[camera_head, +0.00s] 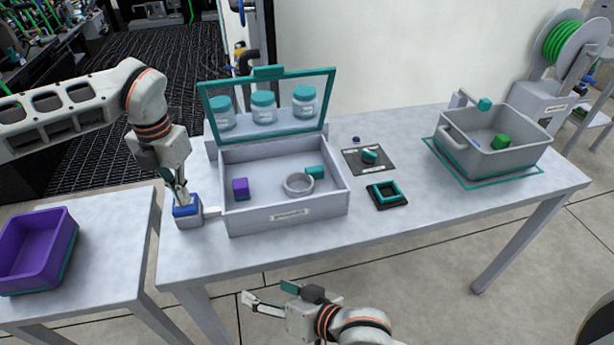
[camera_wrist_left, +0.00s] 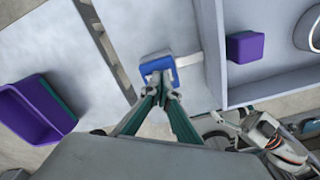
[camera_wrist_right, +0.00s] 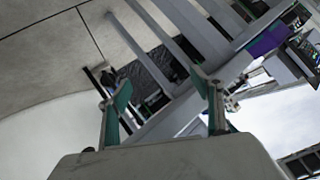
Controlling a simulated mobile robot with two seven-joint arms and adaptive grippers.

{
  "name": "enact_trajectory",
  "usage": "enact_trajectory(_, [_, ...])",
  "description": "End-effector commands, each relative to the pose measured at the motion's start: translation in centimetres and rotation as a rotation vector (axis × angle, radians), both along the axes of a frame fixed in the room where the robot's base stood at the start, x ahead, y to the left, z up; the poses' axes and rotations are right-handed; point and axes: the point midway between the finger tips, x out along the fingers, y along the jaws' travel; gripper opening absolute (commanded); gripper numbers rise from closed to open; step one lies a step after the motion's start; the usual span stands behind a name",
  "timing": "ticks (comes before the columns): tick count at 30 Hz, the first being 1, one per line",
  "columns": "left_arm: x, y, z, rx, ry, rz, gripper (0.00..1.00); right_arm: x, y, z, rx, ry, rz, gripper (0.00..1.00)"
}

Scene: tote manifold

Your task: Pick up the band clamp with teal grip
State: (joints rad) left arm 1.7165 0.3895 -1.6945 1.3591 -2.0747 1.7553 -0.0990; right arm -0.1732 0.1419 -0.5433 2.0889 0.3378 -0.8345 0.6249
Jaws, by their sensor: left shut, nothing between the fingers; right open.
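A grey ring (camera_head: 298,184) with a teal block (camera_head: 314,172) at its far right lies in an open grey box (camera_head: 285,214); I take these as the band clamp and its teal grip. Part of the ring shows in the left wrist view (camera_wrist_left: 315,35). My left gripper (camera_head: 182,200) is shut and empty, pointing down with its tips at the blue top (camera_head: 187,210) of a small grey block left of the box; the tips also show in the left wrist view (camera_wrist_left: 162,88). My right gripper (camera_head: 266,293) is open and empty, in front of the table's near edge.
The box's teal-framed lid (camera_head: 268,72) stands raised at its back. A purple cube (camera_head: 240,188) sits inside the box at left. A teal-framed black fixture (camera_head: 387,194) and a grey tote (camera_head: 510,165) stand right. A purple bin (camera_head: 38,250) is on the left table.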

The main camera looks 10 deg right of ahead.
Motion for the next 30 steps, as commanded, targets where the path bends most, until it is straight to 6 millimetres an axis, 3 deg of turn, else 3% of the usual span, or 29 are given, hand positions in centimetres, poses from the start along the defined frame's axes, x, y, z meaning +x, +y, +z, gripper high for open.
enact_trajectory(1, [0.0, 0.0, -0.1, 0.001, 0.002, 0.000, 0.00, 0.5, 2.1, 1.7, 0.046, 0.016, 0.024, 0.66])
enact_trajectory(6, [0.0, 0.0, -0.1, 0.000, 0.001, 0.000, 0.00, -0.2, 8.3, 6.1, 0.166, 0.130, 0.107, 0.66])
enact_trajectory(12, [0.0, 0.0, -0.1, 0.000, 0.001, 0.000, 0.00, -2.9, 13.7, 10.1, 0.210, 0.268, 0.206, 0.66])
enact_trajectory(15, [0.0, 0.0, -0.1, 0.000, 0.001, 0.000, 0.00, -4.7, 15.5, 11.2, 0.192, 0.335, 0.246, 0.66])
enact_trajectory(22, [0.0, 0.0, -0.1, 0.000, 0.001, 0.000, 0.00, -8.6, 17.0, 12.1, 0.074, 0.459, 0.287, 0.66])
enact_trajectory(30, [0.0, 0.0, -0.1, 0.000, 0.001, 0.000, 0.00, -10.8, 14.4, 10.8, -0.154, 0.516, 0.222, 0.66])
